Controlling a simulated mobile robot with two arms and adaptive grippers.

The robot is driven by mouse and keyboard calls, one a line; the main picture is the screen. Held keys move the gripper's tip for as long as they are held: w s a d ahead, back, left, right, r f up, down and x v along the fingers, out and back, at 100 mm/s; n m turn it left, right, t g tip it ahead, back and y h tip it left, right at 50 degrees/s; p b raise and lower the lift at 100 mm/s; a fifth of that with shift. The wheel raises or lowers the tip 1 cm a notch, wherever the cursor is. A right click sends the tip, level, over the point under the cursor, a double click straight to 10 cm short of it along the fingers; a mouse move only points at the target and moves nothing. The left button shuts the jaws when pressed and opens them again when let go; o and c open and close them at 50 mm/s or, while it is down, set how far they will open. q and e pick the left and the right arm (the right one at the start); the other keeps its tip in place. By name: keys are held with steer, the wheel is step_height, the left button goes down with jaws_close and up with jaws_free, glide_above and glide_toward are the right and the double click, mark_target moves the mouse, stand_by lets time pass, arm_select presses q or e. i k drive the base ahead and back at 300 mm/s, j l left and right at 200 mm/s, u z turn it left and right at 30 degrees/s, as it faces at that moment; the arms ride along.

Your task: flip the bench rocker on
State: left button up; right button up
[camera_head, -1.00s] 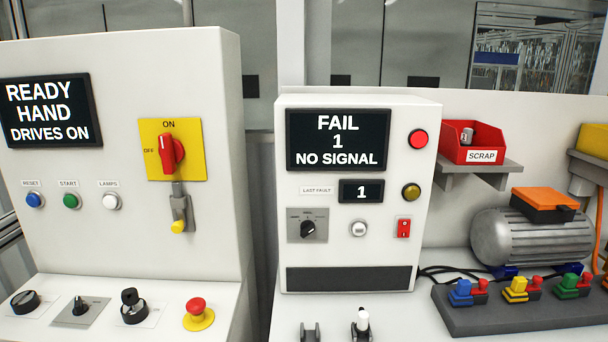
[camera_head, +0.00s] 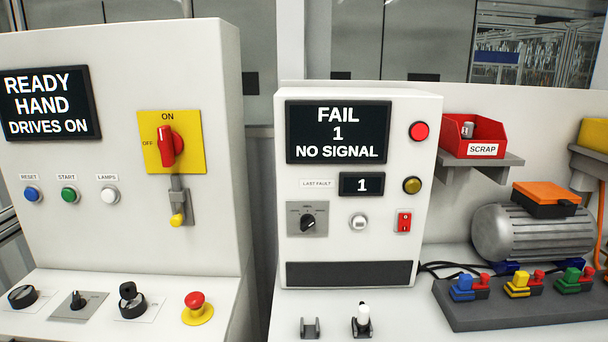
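The bench rocker appears to be the small red rocker switch (camera_head: 404,222) at the lower right of the white bench test box (camera_head: 330,250). It sits in a pale plate, right of a round white button (camera_head: 358,222). Its on or off position is too small to tell. The box's screen (camera_head: 338,132) reads "FAIL 1 NO SIGNAL", and the small display (camera_head: 361,185) shows "1". The upper right lamp (camera_head: 419,131) is bright red and the amber one (camera_head: 412,185) looks dim. Neither gripper is in view.
A control cabinet (camera_head: 215,60) stands left, with a red rotary switch (camera_head: 170,146) and an emergency stop (camera_head: 197,304). A grey motor (camera_head: 520,236), a red scrap bin (camera_head: 472,132) and a connector block (camera_head: 480,314) are right. The space before the rocker is clear.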

mark_target(405, 219)
steer(key=i+l+u, duration=0.1)
steer(key=l+u, duration=0.15)
steer(key=l, duration=1)
steer(key=l+u, duration=0.25)
steer(key=l, duration=1)
